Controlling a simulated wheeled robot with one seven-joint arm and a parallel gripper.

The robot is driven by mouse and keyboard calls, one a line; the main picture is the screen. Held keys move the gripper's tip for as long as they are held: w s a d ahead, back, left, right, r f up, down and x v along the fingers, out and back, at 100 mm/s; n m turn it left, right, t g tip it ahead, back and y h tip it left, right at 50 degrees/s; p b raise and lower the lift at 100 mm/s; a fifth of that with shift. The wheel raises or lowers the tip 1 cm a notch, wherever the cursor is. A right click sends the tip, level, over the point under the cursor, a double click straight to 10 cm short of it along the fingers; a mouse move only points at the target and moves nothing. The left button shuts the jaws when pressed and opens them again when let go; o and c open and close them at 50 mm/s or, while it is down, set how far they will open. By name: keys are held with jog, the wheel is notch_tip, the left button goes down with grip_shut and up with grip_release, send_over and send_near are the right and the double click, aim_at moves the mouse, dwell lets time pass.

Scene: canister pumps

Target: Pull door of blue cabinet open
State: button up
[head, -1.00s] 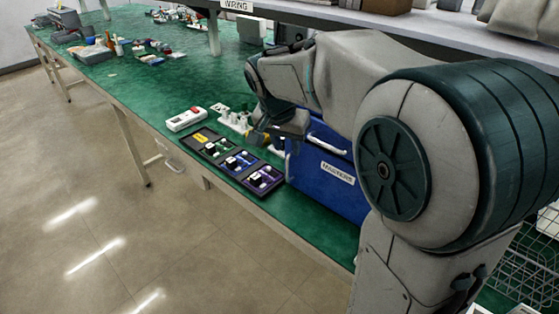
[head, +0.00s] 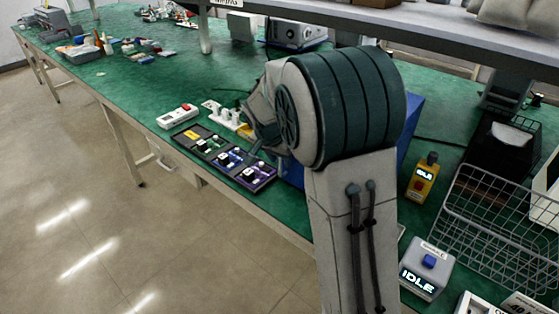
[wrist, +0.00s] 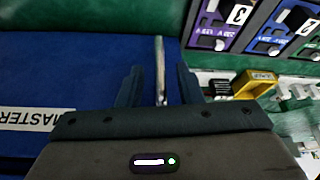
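The blue cabinet (head: 412,118) stands on the green bench, mostly hidden behind my arm in the head view. In the wrist view its blue front (wrist: 60,75) fills the left, with a white label reading "MASTER" upside down. The metal bar handle (wrist: 160,62) shows in the wrist view between my gripper's fingers. My gripper (wrist: 160,85) is open, with one finger on each side of the handle and gaps visible. I cannot tell how deep the handle sits between the fingers. The door looks shut, though most of it is hidden.
A dark tray (head: 222,158) with several modules lies left of the cabinet, close to my gripper. A white power strip (head: 230,118) and a white box with a red switch (head: 178,116) lie behind it. A wire basket (head: 495,225) and a yellow device (head: 423,178) stand right.

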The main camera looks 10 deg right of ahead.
jog(key=shift+w+d+f, duration=0.15)
jog(key=shift+d+f, duration=0.05)
jog(key=shift+f, duration=0.4)
grip_shut()
jog(key=shift+a, duration=0.1)
